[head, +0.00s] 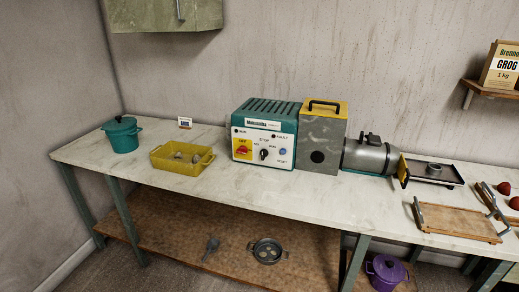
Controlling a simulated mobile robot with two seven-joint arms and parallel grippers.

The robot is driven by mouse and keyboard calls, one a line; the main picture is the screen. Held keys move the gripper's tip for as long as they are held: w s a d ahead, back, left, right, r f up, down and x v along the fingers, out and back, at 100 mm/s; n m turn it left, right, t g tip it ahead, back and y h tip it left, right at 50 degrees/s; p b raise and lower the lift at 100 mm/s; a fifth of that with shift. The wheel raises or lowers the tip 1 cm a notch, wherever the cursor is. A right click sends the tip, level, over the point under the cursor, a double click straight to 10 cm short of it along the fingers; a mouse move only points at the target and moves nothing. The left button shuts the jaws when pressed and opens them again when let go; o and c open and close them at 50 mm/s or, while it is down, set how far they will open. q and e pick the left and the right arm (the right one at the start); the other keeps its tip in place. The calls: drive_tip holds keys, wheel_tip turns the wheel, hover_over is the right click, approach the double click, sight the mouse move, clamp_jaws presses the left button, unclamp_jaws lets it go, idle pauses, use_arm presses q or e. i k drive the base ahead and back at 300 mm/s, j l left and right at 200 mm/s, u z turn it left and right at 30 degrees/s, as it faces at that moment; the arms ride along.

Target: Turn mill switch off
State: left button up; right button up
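The mill's control box (263,136) is teal with a slotted top and a white front panel, and it stands on the workbench against the wall. A red rotary switch (243,147) sits on a yellow plate at the panel's lower left. Its handle looks tilted, but its exact setting is too small to read. The grey mill housing (322,146) with a yellow top and black handle stands right beside the box. Neither of my grippers is in view.
A yellow tub (181,170) and a teal lidded pot (122,135) stand left of the box. A metal cylinder (366,155) adjoins the housing on the right. A wooden tray (459,222) lies at the right front. The bench (250,188) before the box is clear.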

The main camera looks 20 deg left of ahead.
sight(242, 149)
drive_tip(key=i+j+z, duration=0.15)
drive_tip(key=j, duration=0.2)
drive_tip(key=i+j+z, duration=0.3)
drive_tip(key=i+j, duration=0.15)
drive_tip(key=j, duration=0.3)
